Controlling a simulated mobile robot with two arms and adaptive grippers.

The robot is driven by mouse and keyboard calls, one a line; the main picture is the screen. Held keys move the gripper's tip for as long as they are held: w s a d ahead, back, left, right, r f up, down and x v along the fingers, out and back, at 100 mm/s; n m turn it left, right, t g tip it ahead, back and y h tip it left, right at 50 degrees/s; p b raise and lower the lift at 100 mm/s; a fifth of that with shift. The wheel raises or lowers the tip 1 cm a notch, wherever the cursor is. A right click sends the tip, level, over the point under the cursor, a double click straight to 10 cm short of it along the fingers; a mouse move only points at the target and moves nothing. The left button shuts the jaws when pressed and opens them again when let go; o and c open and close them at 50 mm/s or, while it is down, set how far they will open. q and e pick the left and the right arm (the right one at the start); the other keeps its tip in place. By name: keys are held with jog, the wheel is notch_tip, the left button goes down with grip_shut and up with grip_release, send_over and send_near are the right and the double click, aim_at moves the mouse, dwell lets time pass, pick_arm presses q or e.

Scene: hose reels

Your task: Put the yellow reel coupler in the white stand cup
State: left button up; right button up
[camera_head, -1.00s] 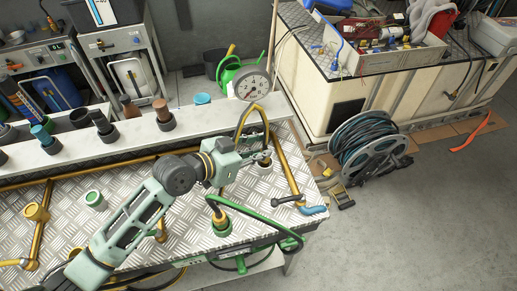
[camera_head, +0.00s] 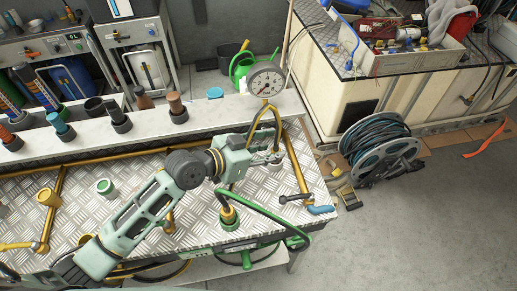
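My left gripper (camera_head: 268,160) is at the right part of the metal tread-plate table, beside a small pale cup (camera_head: 276,167) that is partly hidden by it. The fingers are small and overlap the cup and a yellow hose (camera_head: 262,117) looping down behind them, so I cannot tell whether they are shut on a coupler. A yellow-topped coupler (camera_head: 228,214) with a green hose stands in a green cup (camera_head: 230,224) just in front of my gripper. A white cup with a green rim (camera_head: 105,187) stands at the left. My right gripper is not in view.
A raised shelf (camera_head: 85,144) with several dark cups runs along the back, with a pressure gauge (camera_head: 266,82) at its right end. A yellow pipe (camera_head: 294,165) borders the table's right side. A hose reel (camera_head: 380,147) stands on the floor at right.

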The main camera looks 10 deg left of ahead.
pick_arm(q)
jog(key=b+v, duration=0.2)
jog(key=v, duration=0.9)
jog(key=shift+s+a+r+b, duration=0.2)
jog(key=shift+s+a+b, duration=0.05)
jog(key=shift+b, duration=0.1)
